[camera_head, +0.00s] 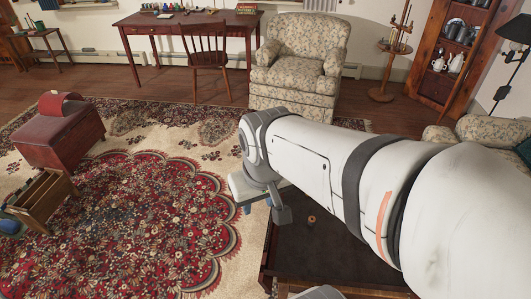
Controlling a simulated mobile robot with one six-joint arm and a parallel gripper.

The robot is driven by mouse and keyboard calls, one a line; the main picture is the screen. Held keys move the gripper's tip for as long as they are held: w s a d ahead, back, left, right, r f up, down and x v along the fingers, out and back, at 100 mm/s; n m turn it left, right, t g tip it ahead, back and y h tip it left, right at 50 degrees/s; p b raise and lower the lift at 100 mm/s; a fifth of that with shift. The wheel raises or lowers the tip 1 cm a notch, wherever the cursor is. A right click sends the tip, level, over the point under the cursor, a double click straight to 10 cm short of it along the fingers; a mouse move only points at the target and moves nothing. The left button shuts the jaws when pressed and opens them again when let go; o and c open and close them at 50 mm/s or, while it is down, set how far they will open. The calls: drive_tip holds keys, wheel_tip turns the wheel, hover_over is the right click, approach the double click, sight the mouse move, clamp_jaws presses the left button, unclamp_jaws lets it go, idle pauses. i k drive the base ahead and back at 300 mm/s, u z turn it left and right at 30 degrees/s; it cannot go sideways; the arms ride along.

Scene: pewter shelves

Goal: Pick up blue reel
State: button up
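My gripper (264,205) hangs at the end of my white arm, near the left edge of a dark low table (330,250). Its fingers are partly hidden by the wrist, so I cannot tell whether it is open or shut. A small blue patch (243,208) shows beside it; I cannot tell whether this is the blue reel or part of the gripper. I cannot make out a blue reel for certain anywhere. A small orange-brown ring-shaped thing (311,219) lies on the dark table, right of the gripper.
My arm hides much of the right side. A floral armchair (299,60) stands behind, with a desk (180,22) and wooden chair (207,55) to its left. A red chest (58,135) and wooden rack (42,198) stand at left. The patterned rug (140,225) is mostly clear.

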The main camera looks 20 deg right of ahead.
sight(311, 219)
drive_tip(key=u, duration=0.05)
drive_tip(key=k, duration=1.8)
drive_tip(key=z, duration=0.6)
drive_tip(key=i, duration=1.65)
drive_tip(key=z, duration=0.2)
